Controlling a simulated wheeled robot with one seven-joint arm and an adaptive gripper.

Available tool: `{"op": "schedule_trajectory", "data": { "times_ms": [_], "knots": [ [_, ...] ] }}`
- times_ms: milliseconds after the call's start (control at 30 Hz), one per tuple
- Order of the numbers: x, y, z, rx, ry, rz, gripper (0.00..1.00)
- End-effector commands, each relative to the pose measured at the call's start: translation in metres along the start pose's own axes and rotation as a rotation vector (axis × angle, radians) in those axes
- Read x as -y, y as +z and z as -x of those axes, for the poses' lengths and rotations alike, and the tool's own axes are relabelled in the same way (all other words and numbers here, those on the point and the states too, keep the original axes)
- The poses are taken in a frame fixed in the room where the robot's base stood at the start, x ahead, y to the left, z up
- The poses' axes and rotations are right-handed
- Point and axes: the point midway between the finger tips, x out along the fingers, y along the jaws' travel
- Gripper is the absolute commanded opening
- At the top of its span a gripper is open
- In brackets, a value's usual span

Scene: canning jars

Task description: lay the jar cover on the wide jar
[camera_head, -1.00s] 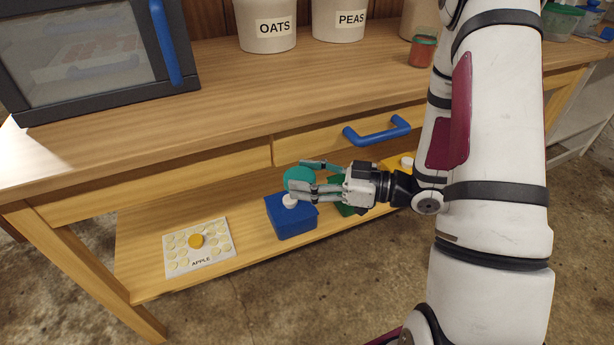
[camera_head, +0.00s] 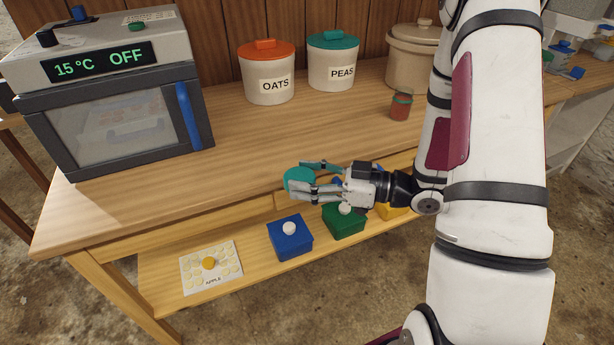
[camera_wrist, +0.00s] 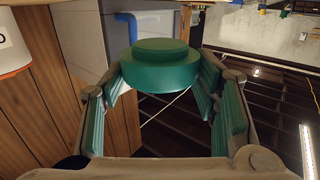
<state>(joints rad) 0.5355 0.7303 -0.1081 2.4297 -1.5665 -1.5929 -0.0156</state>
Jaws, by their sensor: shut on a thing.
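The jar cover (camera_head: 297,174) is a teal-green stepped disc. My gripper (camera_head: 303,178) is shut on it and holds it in the air near the counter's front edge. In the wrist view the cover (camera_wrist: 160,68) sits between the two fingers, gripped at its sides. A small glass jar (camera_head: 401,107) with red contents and a greenish rim stands on the counter, left of my arm and well apart from the cover. I cannot tell for sure that it is the wide jar; my arm hides part of the counter.
An oven (camera_head: 115,100) stands at the counter's left. The OATS pot (camera_head: 267,83), PEAS pot (camera_head: 333,70) and a beige crock (camera_head: 410,62) line the back. Blue (camera_head: 290,243) and green (camera_head: 345,223) boxes sit on the lower shelf. The middle counter (camera_head: 230,165) is clear.

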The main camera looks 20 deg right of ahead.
Motion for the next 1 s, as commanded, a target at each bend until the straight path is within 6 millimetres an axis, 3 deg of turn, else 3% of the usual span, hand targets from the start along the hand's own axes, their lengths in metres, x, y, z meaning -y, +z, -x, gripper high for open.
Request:
{"op": "schedule_trajectory", "data": {
  "times_ms": [33,200,533,867,1000],
  "knots": [
    [0.004,-0.015,0.004,0.0,0.0,0.0,0.36],
    [0.012,-0.038,0.01,0.0,0.0,0.0,0.36],
    [0.021,-0.064,0.018,0.0,0.0,0.0,0.36],
    [-0.06,-0.046,0.022,-0.001,0.179,-0.007,0.36],
    [-0.112,-0.045,0.03,0.0,0.301,-0.011,0.36]
  ]
}}
